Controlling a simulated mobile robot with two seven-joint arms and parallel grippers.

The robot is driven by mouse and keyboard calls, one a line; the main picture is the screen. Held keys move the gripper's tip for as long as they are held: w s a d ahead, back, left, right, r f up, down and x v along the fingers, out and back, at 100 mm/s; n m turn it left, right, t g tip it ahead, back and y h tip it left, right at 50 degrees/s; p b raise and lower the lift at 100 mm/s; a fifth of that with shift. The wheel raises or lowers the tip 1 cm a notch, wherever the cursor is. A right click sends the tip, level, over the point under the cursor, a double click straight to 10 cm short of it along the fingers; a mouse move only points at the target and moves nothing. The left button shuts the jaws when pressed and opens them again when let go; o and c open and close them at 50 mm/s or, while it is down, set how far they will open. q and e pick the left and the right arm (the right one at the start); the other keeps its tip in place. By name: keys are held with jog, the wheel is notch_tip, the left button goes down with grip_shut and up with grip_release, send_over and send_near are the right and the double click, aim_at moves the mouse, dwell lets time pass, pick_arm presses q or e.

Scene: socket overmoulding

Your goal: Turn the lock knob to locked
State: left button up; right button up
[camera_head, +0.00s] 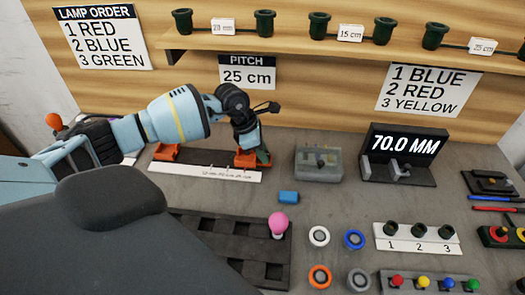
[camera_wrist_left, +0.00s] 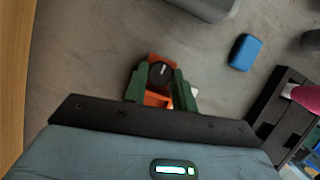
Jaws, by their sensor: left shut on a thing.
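The lock knob (camera_wrist_left: 157,77) is a dark round knob with a white pointer line, on an orange block (camera_wrist_left: 157,99). In the left wrist view the line points roughly toward the top of the picture. My left gripper (camera_wrist_left: 161,72) has green fingers on either side of the knob and is shut on it. In the head view the gripper (camera_head: 258,154) is at the right end of the ruler fixture (camera_head: 205,173), by the orange block (camera_head: 243,159); the knob is hidden there. I cannot read any lock marking. My right gripper is not in view.
A grey translucent box (camera_head: 318,164) stands right of the gripper, and a blue block (camera_head: 288,197) lies in front. A black tray (camera_head: 222,228) has a pink bulb (camera_head: 278,223) at its right. A 70.0 MM display (camera_head: 403,145) and several coloured rings are further right.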

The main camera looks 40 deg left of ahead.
pick_arm(q)
jog(key=shift+f+m+b, duration=0.1)
jog(key=shift+m+b, duration=0.45)
jog(key=shift+m, duration=0.15)
jog(key=shift+w+a+m+g+h+b, duration=0.15)
jog(key=shift+m+g+h+b, duration=0.3)
jog(key=shift+m+b, duration=0.6)
jog(key=m+g+b, duration=0.1)
jog(key=m, duration=0.2)
jog(key=shift+w+b, duration=0.1)
jog(key=shift+b, duration=0.3)
jog(key=shift+m+g+b, duration=0.55)
jog(key=shift+m, duration=0.5)
jog(key=shift+r, duration=0.2)
jog(key=o, duration=0.9)
jog(key=shift+o, duration=0.5)
jog(key=shift+f, duration=0.1)
